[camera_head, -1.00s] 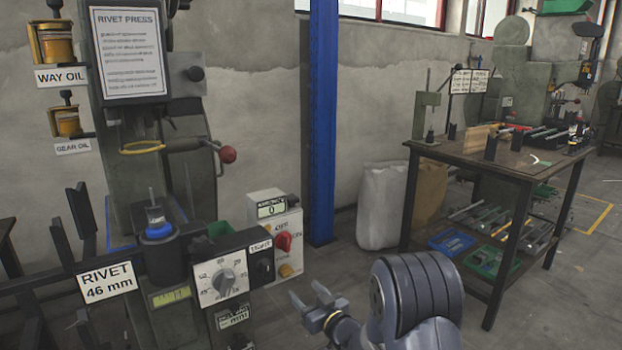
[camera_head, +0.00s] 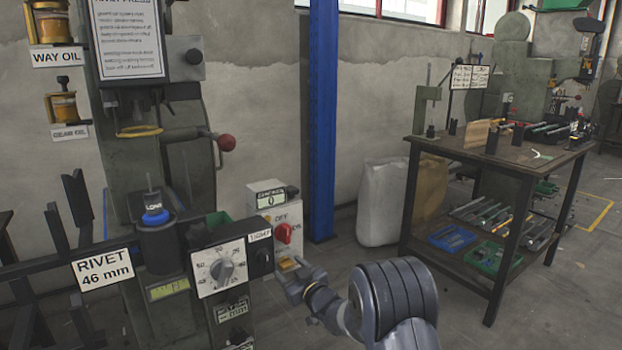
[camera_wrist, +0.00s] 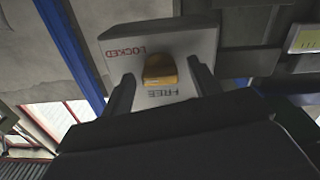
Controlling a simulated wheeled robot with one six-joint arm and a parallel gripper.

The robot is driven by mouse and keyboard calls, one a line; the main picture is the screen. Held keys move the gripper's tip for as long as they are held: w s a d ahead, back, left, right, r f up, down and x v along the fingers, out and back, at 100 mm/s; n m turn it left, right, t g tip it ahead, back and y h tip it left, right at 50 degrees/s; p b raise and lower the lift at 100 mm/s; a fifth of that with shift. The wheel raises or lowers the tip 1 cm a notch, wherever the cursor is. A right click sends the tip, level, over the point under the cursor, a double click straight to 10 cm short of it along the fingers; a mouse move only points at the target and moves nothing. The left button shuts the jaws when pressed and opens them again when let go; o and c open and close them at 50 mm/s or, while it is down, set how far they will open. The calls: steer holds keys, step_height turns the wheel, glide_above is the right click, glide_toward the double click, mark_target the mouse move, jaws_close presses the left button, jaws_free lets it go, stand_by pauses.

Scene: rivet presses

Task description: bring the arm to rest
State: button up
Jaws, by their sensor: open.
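My gripper (camera_head: 300,280) is open, at the lower middle of the head view, beside the lower part of a white control box (camera_head: 267,222). In the wrist view its two dark fingers stand apart (camera_wrist: 162,80), on either side of a yellow switch (camera_wrist: 160,70). The switch sits on a pale panel marked LOCKED and FREE (camera_wrist: 128,42). I cannot tell whether the fingers touch the switch. My arm's wrist part (camera_head: 393,300) is low in the head view.
The rivet press (camera_head: 130,90) stands at the left, with a dial panel (camera_head: 220,272) close to my gripper. A blue post (camera_head: 322,120) is behind. A workbench (camera_head: 480,155) with tools stands at the right. Floor between them is open.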

steer(key=n+b, duration=0.1)
steer(key=n, duration=0.3)
steer(key=shift+f, duration=0.1)
steer(key=n+b, duration=0.1)
steer(key=n, duration=0.3)
steer(key=p+v, duration=0.1)
steer(key=v, duration=0.9)
steer(key=shift+p, duration=0.4)
steer(key=shift+s+d, duration=0.1)
